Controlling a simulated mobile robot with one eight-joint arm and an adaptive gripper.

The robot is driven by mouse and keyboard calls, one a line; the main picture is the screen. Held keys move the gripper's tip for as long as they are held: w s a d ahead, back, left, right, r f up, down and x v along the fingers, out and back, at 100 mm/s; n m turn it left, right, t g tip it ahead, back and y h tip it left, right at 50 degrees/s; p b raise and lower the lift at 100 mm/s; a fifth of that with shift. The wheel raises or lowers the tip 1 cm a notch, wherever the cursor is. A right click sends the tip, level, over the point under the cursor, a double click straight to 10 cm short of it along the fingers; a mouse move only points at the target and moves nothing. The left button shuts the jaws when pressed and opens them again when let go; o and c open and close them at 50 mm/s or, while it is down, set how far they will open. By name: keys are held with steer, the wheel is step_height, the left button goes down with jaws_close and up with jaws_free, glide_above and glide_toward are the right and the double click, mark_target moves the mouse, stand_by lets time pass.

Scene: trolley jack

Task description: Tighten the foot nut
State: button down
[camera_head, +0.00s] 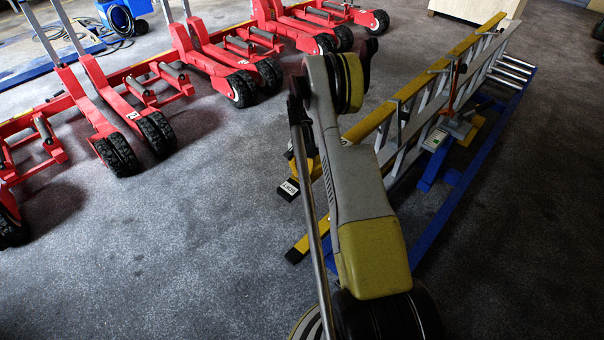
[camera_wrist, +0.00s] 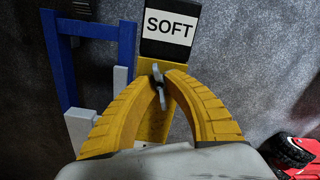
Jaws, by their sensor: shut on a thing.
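In the wrist view, the foot nut (camera_wrist: 158,90) is a small grey winged piece on a yellow rail. My gripper (camera_wrist: 161,73) has two ribbed yellow fingers, which arch in from both sides and are shut on the nut. Just beyond is a black foot (camera_wrist: 168,49) with a white label reading SOFT. In the head view, a yellow and grey ladder (camera_head: 430,78) lies on the right, and a labelled foot (camera_head: 289,189) shows at its near end. My arm covers part of the ladder there, and I cannot make out the nut in that view.
A blue frame (camera_head: 440,222) lies along the ladder; blue bars (camera_wrist: 62,60) also show in the wrist view. A red clamp-like tool (camera_head: 455,90) stands at the ladder. Several red wheeled jacks (camera_head: 212,62) stand at the back left. The front-left floor is clear.

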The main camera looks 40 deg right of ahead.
mark_target(302, 174)
steer(key=shift+m, duration=2)
steer(key=c, duration=1.4)
jaws_free()
steer(key=shift+r, duration=0.1)
step_height(302, 174, up, 12)
steer(key=shift+f, duration=0.1)
